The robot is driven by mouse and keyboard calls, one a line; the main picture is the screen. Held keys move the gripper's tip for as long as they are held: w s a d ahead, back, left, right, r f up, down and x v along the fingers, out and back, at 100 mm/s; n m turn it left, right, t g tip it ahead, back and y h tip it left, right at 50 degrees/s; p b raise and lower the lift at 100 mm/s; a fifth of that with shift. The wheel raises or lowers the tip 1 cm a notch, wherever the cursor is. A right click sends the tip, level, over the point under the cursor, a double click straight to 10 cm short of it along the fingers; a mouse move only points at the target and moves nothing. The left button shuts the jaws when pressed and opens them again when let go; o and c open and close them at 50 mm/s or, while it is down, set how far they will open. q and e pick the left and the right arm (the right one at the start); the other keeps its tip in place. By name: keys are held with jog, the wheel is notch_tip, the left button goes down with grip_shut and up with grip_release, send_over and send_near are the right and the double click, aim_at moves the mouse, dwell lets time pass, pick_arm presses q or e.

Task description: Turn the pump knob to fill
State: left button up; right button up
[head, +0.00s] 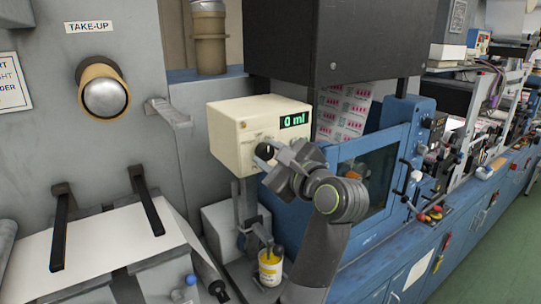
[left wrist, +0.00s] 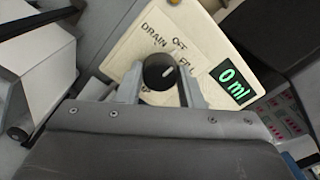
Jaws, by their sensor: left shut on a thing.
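The cream pump box (head: 232,132) has a green display (head: 294,120) reading 0 ml. Its black round knob (left wrist: 158,70) shows in the left wrist view, with DRAIN, OFF and FILL printed around it; FILL is partly covered. The knob's white mark points up and right in that view, roughly between OFF and FILL; I cannot tell exactly which. My left gripper (left wrist: 160,84) is shut on the knob, one finger on each side. In the head view my left gripper (head: 266,153) is at the box's front and hides much of the knob. My right gripper is not in view.
A yellow and white cup (head: 270,267) stands below the box. A blue machine cabinet (head: 375,160) with a dark window is close on the right. A dark housing (head: 335,45) hangs above. Two black levers (head: 146,200) stick out at the left.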

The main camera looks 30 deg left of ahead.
pick_arm(q)
jog(key=shift+m, duration=0.3)
jog(key=m+p, duration=0.1)
jog(key=m, duration=0.3)
jog(key=shift+r+p, duration=0.1)
jog(key=shift+p, duration=0.2)
jog(key=m+p, duration=0.1)
jog(key=m, duration=0.3)
jog(key=shift+p, duration=0.3)
jog(key=shift+m, duration=0.3)
jog(key=o, duration=1)
jog(key=shift+c, duration=0.2)
